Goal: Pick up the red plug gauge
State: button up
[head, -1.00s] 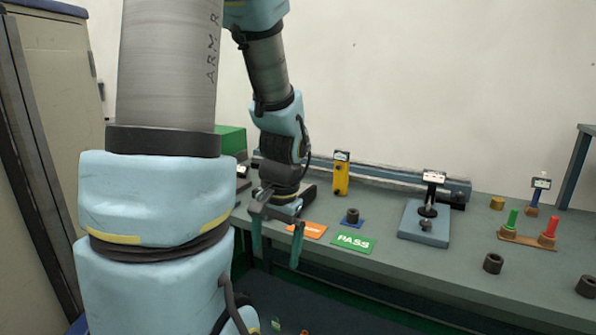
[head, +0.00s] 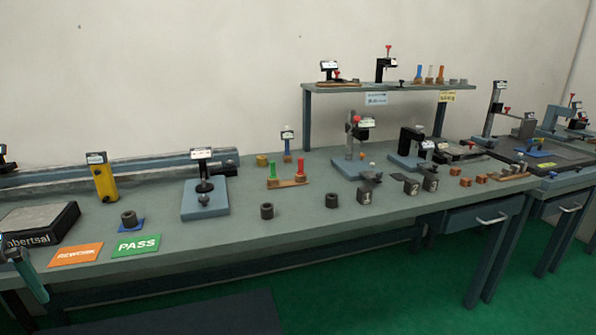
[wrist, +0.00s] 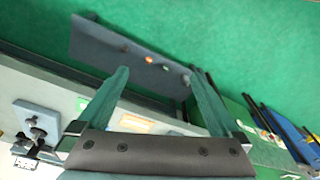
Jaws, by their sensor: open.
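The red plug gauge (head: 300,167) stands upright in a small orange-brown holder (head: 286,182) on the bench, just right of a green one (head: 272,170). In the wrist view I cannot make out the red gauge. My gripper (wrist: 160,72) is open and empty, its two teal fingers pointing over the bench's front edge and the floor. In the head view only one teal finger (head: 31,275) clearly shows at the far left edge, well left of the red gauge.
A dial stand (head: 205,198) and dark ring (head: 267,211) stand near the holder. Another stand (head: 352,165) is to the right, below a raised shelf (head: 400,87). PASS (head: 136,246) and orange cards (head: 76,254) lie at the left. The bench front before the holder is mostly clear.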

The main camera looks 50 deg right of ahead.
aim_at(300, 173)
jog(key=l+u, duration=0.1)
jog(key=l, duration=0.75)
jog(key=l+u, duration=0.1)
jog(key=l, duration=0.7)
jog(key=l+u, duration=0.1)
jog(key=l, duration=0.75)
jog(key=k+l+u, duration=0.1)
jog(key=l, duration=0.75)
